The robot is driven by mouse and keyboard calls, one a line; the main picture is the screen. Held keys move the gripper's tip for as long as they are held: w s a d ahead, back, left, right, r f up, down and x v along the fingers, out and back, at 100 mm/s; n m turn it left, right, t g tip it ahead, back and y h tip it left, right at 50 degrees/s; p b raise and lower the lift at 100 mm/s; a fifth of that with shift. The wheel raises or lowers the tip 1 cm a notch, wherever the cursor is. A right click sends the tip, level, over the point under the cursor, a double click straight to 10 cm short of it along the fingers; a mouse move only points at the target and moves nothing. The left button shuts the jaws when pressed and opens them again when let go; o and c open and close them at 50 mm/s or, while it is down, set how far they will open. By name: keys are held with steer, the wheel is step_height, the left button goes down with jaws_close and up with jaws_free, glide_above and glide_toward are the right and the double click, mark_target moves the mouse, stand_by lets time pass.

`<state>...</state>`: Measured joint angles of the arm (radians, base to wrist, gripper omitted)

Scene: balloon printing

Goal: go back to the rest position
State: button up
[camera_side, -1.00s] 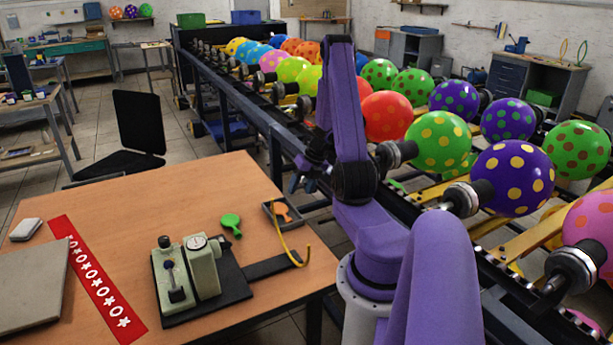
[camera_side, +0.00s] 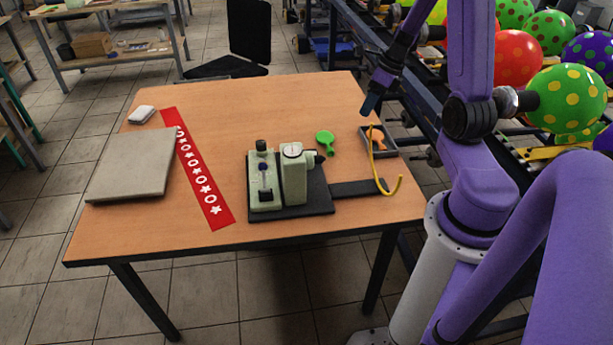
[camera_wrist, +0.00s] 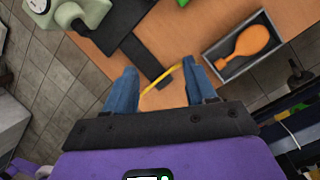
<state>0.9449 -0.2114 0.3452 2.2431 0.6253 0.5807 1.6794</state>
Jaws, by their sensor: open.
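My gripper (camera_side: 376,103) is above the right back part of the wooden table (camera_side: 300,100), close to the dark tray. In the wrist view its two blue fingers (camera_wrist: 162,85) are spread apart with nothing gripped. A yellow hook (camera_side: 397,188) shows between and below the fingers in the wrist view (camera_wrist: 172,72). An orange uninflated balloon (camera_side: 377,138) lies in the grey tray (camera_wrist: 213,58). A green uninflated balloon (camera_side: 325,138) lies on the table left of the tray.
A pale green printing device (camera_side: 293,178) on a black base stands mid-table. A red strip with white shapes (camera_side: 203,180) and a grey slab (camera_side: 135,165) lie to its left. A rack of dotted balloons (camera_side: 565,98) stands behind my arm.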

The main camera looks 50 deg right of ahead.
steer(key=s+a+r+n+g, duration=0.1)
steer(key=a+r+n, duration=0.2)
steer(key=a+n, duration=0.8)
steer(key=s+a+r+n+g, duration=0.1)
steer(key=a+r+n+g, duration=0.1)
steer(key=a+n, duration=0.85)
steer(key=s+a+r+n+h, duration=0.1)
steer(key=s+a+r+n, duration=0.1)
steer(key=s+a+n, duration=0.3)
steer(key=s+a+r+n, duration=0.2)
steer(key=s+a+n, duration=0.3)
steer(key=s+n, duration=0.6)
steer(key=shift+n+h, duration=0.4)
steer(key=shift+n, duration=4.05)
